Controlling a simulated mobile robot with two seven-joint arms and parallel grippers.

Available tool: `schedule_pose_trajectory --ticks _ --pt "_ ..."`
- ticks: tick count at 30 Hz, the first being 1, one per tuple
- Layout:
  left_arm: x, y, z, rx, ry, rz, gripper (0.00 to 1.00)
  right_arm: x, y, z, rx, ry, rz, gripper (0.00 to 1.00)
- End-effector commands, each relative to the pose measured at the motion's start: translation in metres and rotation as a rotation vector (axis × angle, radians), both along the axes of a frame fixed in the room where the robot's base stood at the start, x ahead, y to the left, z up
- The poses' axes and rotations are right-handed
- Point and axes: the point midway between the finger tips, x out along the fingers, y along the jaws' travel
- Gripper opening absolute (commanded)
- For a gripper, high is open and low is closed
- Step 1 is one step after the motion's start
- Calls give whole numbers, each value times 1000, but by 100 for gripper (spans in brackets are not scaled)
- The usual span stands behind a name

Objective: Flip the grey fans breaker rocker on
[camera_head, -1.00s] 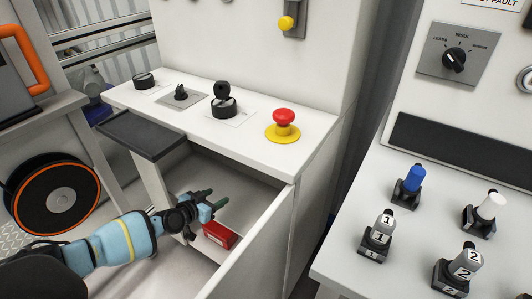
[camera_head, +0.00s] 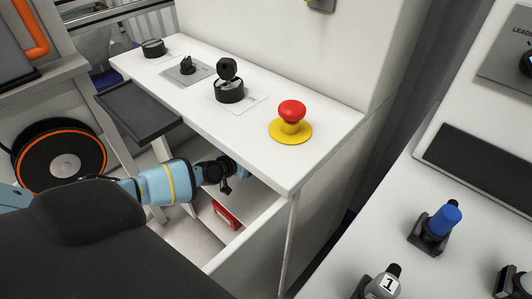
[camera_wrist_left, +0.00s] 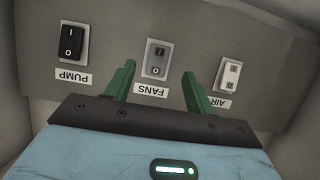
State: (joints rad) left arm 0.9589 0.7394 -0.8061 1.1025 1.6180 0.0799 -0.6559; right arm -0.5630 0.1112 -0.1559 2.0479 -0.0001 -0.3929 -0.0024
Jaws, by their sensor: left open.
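In the left wrist view the grey fans rocker (camera_wrist_left: 157,58) sits on a panel above an upside-down FANS label (camera_wrist_left: 151,88). My left gripper (camera_wrist_left: 155,80) is open, its two green fingers either side of the fans rocker in the picture and apart from each other. I cannot tell whether the fingertips touch the panel. In the head view my left gripper (camera_head: 238,168) reaches into the opening under the white console, its fingertips mostly hidden by the console top. The rockers do not show in the head view. My right gripper is not in view.
A black pump rocker (camera_wrist_left: 71,42) is left of the fans rocker and a white air rocker (camera_wrist_left: 230,76) is right. A red box (camera_head: 225,215) lies inside the opening. The console top (camera_head: 185,90) carries a red emergency button (camera_head: 291,112) and several controls.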

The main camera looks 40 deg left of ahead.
Motion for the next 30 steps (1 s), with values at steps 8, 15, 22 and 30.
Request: schedule_pose_trajectory --ticks 8,15,22,30 --pt "33 -5 -19 1 1 -1 55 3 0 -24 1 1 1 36" --pt "53 -8 -25 0 1 0 55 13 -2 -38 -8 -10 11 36" --pt "60 -9 -25 1 0 -1 55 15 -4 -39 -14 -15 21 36" --pt "60 -9 -25 1 0 -1 51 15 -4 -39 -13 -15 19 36"
